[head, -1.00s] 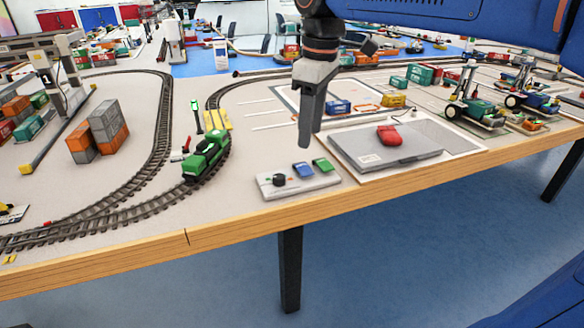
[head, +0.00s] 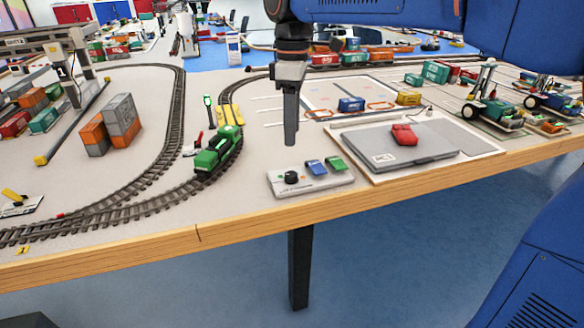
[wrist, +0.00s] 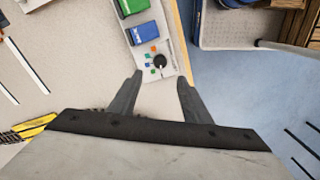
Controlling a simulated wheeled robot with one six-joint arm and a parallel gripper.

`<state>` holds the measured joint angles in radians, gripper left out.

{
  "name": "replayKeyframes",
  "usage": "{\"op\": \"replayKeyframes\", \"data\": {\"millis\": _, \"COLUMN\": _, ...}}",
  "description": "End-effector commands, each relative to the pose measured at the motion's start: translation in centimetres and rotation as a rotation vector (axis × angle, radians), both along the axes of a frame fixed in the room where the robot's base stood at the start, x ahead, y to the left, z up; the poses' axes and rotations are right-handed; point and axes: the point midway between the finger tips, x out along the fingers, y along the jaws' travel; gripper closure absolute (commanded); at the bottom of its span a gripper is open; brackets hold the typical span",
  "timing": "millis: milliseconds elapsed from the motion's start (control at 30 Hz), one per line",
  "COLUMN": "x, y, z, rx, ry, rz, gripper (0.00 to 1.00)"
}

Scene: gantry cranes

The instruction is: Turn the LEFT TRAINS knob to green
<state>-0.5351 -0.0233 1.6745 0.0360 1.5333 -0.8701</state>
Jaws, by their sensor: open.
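The control box (head: 309,186) is a pale grey panel near the table's front edge. It has one round black knob (head: 291,177) at its left end, and a blue block (head: 316,167) and a green block (head: 336,164) at its right. In the wrist view the knob (wrist: 159,61) has small green, blue and orange marks around its left side. My gripper (head: 290,142) hangs above and behind the box in the head view. In the wrist view its two fingers (wrist: 160,78) are apart, with nothing between them, and the knob lies just beyond their tips. Any lettering is too small to read.
A green toy train (head: 219,150) stands on the track left of the box. A grey laptop-like slab (head: 384,156) with a red object on it lies to the right. The wooden table edge (head: 300,222) runs close in front.

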Motion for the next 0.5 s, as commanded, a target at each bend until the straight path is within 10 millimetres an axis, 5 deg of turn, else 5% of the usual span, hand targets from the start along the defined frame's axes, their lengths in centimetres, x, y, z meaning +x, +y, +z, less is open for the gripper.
{"op": "replayKeyframes", "data": {"millis": 500, "x": -0.6, "y": 0.0, "z": -8.9, "rx": -0.001, "ry": 0.002, "rz": 0.0, "gripper": 0.56}}
